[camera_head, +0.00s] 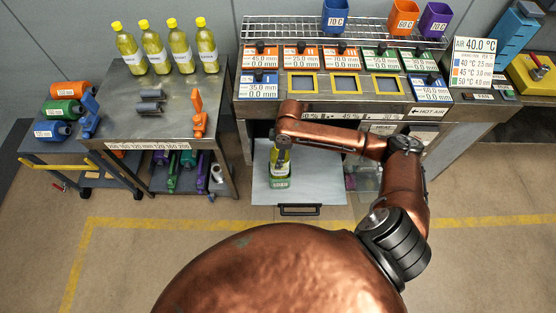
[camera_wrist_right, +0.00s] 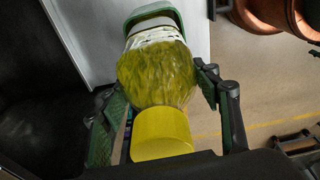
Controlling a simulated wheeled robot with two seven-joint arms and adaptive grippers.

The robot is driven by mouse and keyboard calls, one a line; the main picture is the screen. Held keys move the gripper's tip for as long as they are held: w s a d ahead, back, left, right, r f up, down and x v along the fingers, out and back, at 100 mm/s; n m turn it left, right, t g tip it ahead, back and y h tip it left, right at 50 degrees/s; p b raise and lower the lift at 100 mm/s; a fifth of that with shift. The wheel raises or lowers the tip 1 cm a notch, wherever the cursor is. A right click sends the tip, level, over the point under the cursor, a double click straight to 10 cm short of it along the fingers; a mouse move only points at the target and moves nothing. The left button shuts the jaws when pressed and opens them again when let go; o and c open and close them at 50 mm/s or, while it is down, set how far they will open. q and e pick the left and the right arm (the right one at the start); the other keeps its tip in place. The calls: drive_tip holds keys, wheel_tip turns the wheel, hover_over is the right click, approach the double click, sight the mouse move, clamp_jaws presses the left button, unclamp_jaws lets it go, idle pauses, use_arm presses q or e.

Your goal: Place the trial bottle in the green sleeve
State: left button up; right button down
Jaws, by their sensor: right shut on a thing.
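The trial bottle (camera_head: 279,162), yellow-green with a white label, stands about upright over the pull-out grey board under the machine bench. My right gripper (camera_head: 281,143) is shut on its upper part; in the right wrist view the bottle (camera_wrist_right: 157,75) lies between the two fingers (camera_wrist_right: 160,95), yellow cap toward the camera. The green sleeve (camera_head: 279,183) shows at the bottle's lower end, and its green rim (camera_wrist_right: 150,13) shows beyond the label in the wrist view. I cannot tell how deep the bottle sits in it. My left gripper is not in view.
The grey board (camera_head: 325,185) is otherwise bare, with a black handle (camera_head: 299,209) at its front. Several similar bottles (camera_head: 158,55) stand on the left table. Orange, green and blue sleeves (camera_head: 70,88) lie on the low cart. The machine bench (camera_head: 340,90) overhangs behind.

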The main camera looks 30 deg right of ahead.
wheel_tip(320, 180, down, 4)
drive_tip(key=shift+r, duration=0.1)
drive_tip(key=c, duration=0.7)
unclamp_jaws()
drive_tip(key=shift+f, duration=0.2)
drive_tip(key=r, duration=0.4)
drive_tip(key=d+r+p, duration=0.1)
drive_tip(key=r, duration=0.3)
drive_tip(key=s+r, duration=0.1)
drive_tip(key=r, duration=0.3)
drive_tip(key=shift+d, duration=0.3)
